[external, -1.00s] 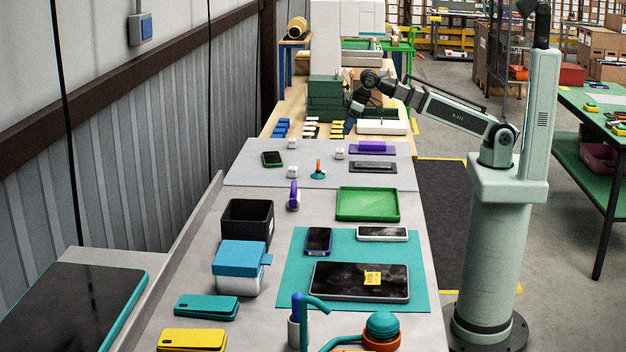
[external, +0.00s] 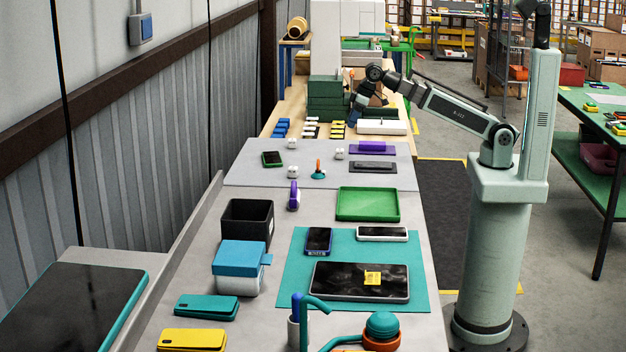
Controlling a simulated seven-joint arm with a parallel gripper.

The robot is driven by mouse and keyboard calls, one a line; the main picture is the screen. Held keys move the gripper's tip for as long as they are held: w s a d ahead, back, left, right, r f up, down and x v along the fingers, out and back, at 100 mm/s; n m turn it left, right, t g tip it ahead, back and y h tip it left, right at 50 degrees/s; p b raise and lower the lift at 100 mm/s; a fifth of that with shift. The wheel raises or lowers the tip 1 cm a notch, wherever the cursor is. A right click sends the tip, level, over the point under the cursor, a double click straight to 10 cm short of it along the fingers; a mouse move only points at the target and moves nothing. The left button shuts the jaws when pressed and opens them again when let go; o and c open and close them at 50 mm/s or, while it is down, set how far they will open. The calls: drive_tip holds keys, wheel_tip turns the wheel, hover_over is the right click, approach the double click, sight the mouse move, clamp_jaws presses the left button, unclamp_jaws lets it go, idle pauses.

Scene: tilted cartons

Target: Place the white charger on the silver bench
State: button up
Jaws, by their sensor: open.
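Three small white cube-like blocks that look like chargers stand on the light grey mat: one at the back left (external: 292,143), one near the middle (external: 339,153) and one at the front left (external: 292,171). I cannot tell which is the white charger. The silver bench (external: 190,262) is the grey metal top that runs toward the camera. My gripper (external: 350,123) is open and points down over the wooden section behind the mat, beyond the white blocks. Its fingers are small and dark here, and I see nothing held.
On the wooden section lie several blue, white and yellow pieces (external: 337,130), near green crates (external: 326,100). The bench holds a black bin (external: 247,222), a green tray (external: 368,204), a blue-lidded box (external: 240,268) and a teal mat (external: 415,280) with phones and a tablet. Bare bench shows between them.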

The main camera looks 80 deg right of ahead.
approach(340, 149)
drive_tip(key=x, duration=0.5)
drive_tip(key=shift+w+d+r, duration=0.1)
drive_tip(key=shift+w+d, duration=0.1)
drive_tip(key=shift+a+x, duration=0.2)
drive_tip(key=shift+x, duration=0.8)
drive_tip(key=shift+a+x, duration=0.2)
drive_tip(key=shift+x, duration=0.85)
drive_tip(key=shift+f, duration=0.65)
drive_tip(key=shift+c, duration=0.2)
